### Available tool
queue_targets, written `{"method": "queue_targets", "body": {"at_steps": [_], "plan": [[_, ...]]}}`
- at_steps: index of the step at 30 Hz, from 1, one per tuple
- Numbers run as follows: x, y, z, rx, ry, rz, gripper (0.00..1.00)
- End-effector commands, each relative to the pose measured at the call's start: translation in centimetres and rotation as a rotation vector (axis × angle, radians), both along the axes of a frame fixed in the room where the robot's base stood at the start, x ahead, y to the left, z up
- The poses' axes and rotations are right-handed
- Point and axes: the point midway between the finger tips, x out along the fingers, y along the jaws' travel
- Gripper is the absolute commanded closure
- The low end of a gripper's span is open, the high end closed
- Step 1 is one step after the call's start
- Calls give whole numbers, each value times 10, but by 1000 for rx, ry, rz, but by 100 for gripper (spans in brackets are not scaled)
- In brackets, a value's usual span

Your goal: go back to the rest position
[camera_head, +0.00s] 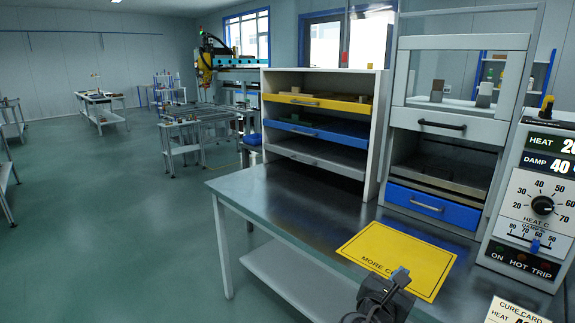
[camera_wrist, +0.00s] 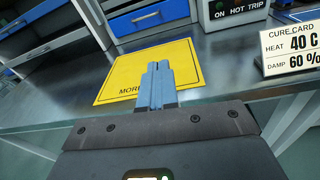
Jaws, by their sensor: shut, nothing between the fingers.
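My gripper (camera_head: 400,276) is at the bottom of the head view, above the front edge of the metal bench and in front of a yellow mat. In the wrist view my gripper (camera_wrist: 157,68) shows its two blue fingers pressed together, with nothing between them. The yellow mat (camera_head: 395,258) lies flat on the bench, and its lettering is partly hidden by my gripper. The mat also shows in the wrist view (camera_wrist: 187,60). The fingers appear over the mat's near part there; I cannot tell their height above it.
The bench (camera_head: 265,195) carries a drawer rack (camera_head: 378,130), a cabinet with a raised glazed door (camera_head: 455,124) and blue drawer (camera_head: 433,205), and a control panel (camera_head: 535,200). A cure card (camera_head: 512,312) stands at the lower right. Open floor (camera_head: 120,220) lies left.

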Motion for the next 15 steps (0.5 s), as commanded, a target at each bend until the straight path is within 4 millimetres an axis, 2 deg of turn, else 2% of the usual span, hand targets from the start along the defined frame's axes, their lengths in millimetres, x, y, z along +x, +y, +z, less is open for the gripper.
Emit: {"method": "queue_targets", "body": {"at_steps": [8, 11, 15], "plan": [[-42, 9, -55, 223, -30, 67, 100], [-66, 14, -80, 345, -49, 92, 100], [-117, 24, -119, 591, -90, 120, 100]]}}
